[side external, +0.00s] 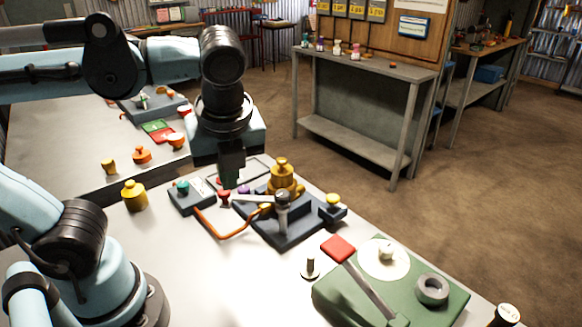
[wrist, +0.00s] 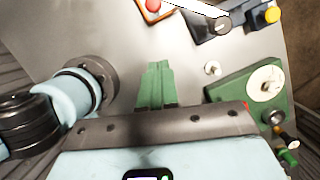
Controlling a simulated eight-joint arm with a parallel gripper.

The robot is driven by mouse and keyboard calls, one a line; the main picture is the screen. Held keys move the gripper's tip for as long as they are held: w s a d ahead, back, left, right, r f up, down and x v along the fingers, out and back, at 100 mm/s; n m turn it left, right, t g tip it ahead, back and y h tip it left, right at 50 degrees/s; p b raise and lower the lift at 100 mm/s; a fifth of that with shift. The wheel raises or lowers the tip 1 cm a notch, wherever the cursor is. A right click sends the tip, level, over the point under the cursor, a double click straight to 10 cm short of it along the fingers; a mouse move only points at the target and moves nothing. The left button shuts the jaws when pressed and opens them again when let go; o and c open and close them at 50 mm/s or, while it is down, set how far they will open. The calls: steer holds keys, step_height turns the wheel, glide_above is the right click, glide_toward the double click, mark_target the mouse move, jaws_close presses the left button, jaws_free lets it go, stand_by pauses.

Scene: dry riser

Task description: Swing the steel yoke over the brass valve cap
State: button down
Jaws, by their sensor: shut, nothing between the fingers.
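The brass valve cap (side external: 283,176) stands upright on a dark base plate (side external: 290,236) in the side view; the wrist view does not show it. The steel yoke (side external: 255,198) is a pale bar running left from a dark-topped post (side external: 282,203) in front of the cap. It lies beside the cap, not over it. The yoke also shows at the top of the wrist view (wrist: 194,9), partly cut off. My gripper (side external: 229,183) points down near the yoke's left end; I cannot tell whether they touch. Its green fingers (wrist: 158,68) are shut and empty.
A small dark box with a teal knob (side external: 183,186) and a yellow brass weight (side external: 134,195) stand left. A green board (side external: 350,300) with a white disc (side external: 384,262) is front right. Bare bench lies at front centre.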

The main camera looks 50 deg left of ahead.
glide_toward(228, 205)
step_height(228, 205, down, 4)
steer(key=s+d, duration=0.1)
steer(key=d, duration=0.2)
steer(key=shift+w+a, duration=0.25)
steer(key=shift+a, duration=0.65)
steer(key=shift+w+a, duration=0.2)
steer(key=shift+a, duration=0.7)
steer(key=shift+a, duration=0.1)
steer(key=shift+w+a+m, duration=0.15)
steer(key=shift+a+m, duration=0.05)
steer(key=shift+m, duration=0.5)
